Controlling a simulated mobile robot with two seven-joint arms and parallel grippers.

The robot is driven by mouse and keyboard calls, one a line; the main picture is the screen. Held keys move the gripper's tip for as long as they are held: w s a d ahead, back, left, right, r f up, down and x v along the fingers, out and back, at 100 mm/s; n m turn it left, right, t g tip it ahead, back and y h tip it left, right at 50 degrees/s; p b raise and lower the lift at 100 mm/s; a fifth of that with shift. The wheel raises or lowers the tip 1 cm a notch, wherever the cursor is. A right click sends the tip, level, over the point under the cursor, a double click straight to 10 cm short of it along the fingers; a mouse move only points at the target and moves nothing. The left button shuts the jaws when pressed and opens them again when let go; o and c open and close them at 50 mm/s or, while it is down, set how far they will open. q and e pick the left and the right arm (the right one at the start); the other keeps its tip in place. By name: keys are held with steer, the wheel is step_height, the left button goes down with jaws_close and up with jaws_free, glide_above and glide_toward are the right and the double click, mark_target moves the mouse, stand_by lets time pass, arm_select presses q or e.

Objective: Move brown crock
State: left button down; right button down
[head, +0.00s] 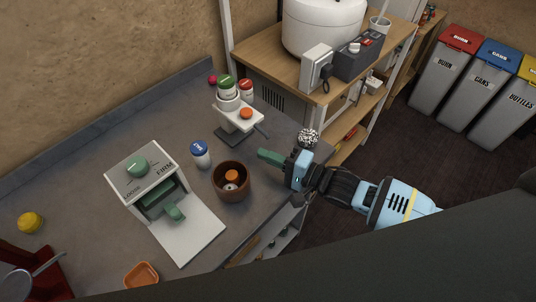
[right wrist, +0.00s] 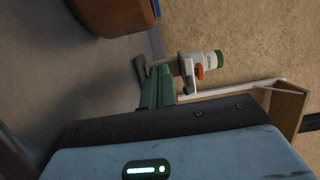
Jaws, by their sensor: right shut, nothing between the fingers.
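The brown crock (head: 232,189) stands upright on the grey counter in the head view. An orange-topped item shows inside its mouth. In the right wrist view part of the crock (right wrist: 112,16) shows at the top edge. My right gripper (head: 262,155) is just right of the crock, apart from it, with its green fingers pointing left. The fingers (right wrist: 158,80) are together and hold nothing. My left gripper is in neither view.
A blue-lidded jar (head: 200,154) stands close left of the crock, and a white press machine (head: 147,172) is farther left. A white stand (head: 238,118) with lidded jars is behind. A black-and-white ball (head: 308,138) sits near the counter's right edge. An orange dish (head: 141,275) is in front.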

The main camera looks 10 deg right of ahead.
steer(key=b+v, duration=0.1)
steer(key=v, duration=0.8)
steer(key=shift+s+f, duration=0.1)
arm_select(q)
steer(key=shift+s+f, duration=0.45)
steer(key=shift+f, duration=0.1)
arm_select(e)
steer(key=shift+s+d, duration=0.3)
steer(key=shift+d, duration=0.05)
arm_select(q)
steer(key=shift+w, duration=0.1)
